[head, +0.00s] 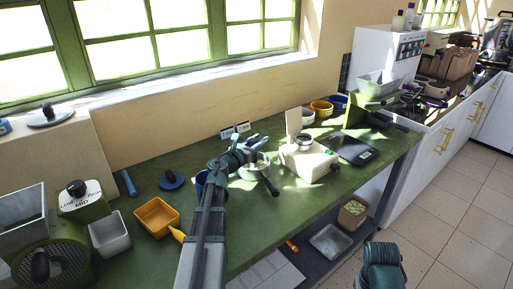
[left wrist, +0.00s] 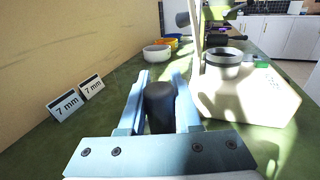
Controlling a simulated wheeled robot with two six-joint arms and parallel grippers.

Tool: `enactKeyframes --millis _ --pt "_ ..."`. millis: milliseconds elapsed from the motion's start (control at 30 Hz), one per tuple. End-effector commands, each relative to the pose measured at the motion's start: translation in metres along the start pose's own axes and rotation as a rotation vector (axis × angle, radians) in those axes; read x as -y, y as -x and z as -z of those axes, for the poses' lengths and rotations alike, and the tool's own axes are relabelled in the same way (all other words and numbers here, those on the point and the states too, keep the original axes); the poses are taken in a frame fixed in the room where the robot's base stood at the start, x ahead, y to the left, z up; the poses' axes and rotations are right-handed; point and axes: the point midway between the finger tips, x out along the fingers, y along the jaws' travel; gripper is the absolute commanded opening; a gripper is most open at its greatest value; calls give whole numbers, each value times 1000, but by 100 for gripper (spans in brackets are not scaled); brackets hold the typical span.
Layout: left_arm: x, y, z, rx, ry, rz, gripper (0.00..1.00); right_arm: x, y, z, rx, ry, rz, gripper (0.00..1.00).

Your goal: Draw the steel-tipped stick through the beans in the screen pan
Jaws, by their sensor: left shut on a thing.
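My left gripper (head: 250,147) reaches over the green bench from the front. In the left wrist view its two pale blue fingers are shut on a dark, round-ended cylinder (left wrist: 160,105), which looks like the handle end of the stick. The steel tip is hidden. A pale round pan (head: 247,173) with a black handle (head: 270,186), probably the screen pan, sits under and beside the gripper, partly covered by it. I cannot make out beans in it, nor whether the stick touches it. My right gripper is not in view.
A cream machine (head: 308,160) stands close to the right, with a black scale (head: 352,148) beyond. Two "7 mm" signs (left wrist: 65,104) stand by the wall. Small bowls (head: 321,108) are behind.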

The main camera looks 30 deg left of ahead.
Motion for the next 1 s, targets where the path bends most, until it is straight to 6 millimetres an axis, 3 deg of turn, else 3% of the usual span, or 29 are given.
enactKeyframes --millis 667,1000 --pt "29 10 0 0 0 0 0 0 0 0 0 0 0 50" --pt "24 -11 0 0 0 0 0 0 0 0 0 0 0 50"
